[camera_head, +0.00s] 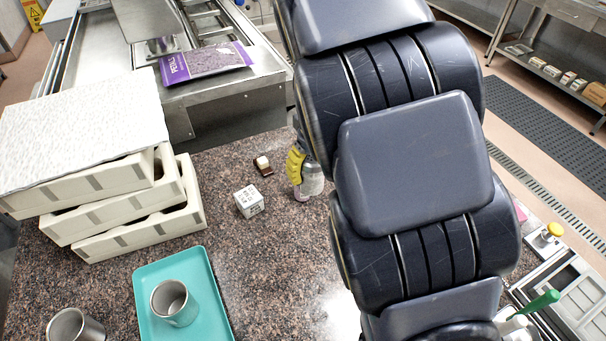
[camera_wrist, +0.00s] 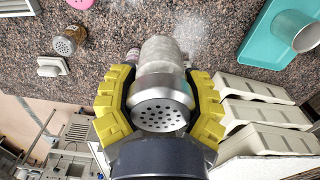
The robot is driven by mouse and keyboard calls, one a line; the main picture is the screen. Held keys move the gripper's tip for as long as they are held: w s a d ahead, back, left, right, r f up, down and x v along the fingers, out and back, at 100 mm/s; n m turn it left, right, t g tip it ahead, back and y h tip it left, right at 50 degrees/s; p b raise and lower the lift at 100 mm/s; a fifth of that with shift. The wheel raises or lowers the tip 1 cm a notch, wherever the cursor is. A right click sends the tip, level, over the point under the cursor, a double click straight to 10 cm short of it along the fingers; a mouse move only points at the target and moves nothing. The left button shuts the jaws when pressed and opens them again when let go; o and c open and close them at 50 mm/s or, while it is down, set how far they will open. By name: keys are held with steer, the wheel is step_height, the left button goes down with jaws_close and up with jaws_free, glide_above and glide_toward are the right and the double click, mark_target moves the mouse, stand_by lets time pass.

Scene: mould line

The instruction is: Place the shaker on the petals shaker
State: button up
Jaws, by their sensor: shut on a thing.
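A shaker with a perforated metal lid and a pale, cloudy body is between the yellow fingers of my gripper (camera_wrist: 160,108). In the wrist view its lid (camera_wrist: 160,114) faces the camera. In the head view the shaker (camera_head: 312,179) shows partly beside my gripper (camera_head: 298,166), with my arm covering the rest. It looks roughly upright over the counter; I cannot tell whether its base touches anything. Pinkish stuff (camera_wrist: 132,55) shows beside its base. Another shaker (camera_wrist: 69,40) with a holed lid and brownish contents is at left in the wrist view. A purple packet (camera_head: 205,63) has partly readable "PETA" lettering.
A teal tray (camera_head: 222,318) holds a metal cup (camera_head: 173,302); another metal cup (camera_head: 76,327) stands left of it. Stacked pale moulds (camera_head: 140,232) stand at left. A white cube (camera_head: 248,201) and a small brown-and-white item (camera_head: 263,165) are close to my gripper.

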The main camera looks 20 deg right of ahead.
steer(key=shift+w+d+r+n, duration=0.25)
steer(key=shift+w+n, duration=0.05)
steer(key=w+d+f, duration=0.1)
steer(key=w+f, duration=0.2)
steer(key=w, duration=0.1)
steer(key=w+d+f, duration=0.1)
steer(key=w+f, duration=0.2)
steer(key=w, duration=0.1)
steer(key=w+d+f, duration=0.2)
steer(key=w+f, duration=0.1)
steer(key=w, duration=0.2)
steer(key=shift+f, duration=0.25)
steer(key=shift+w+f, duration=0.15)
steer(key=shift+f, duration=1.5)
steer(key=o, duration=1.2)
steer(key=shift+f, duration=0.15)
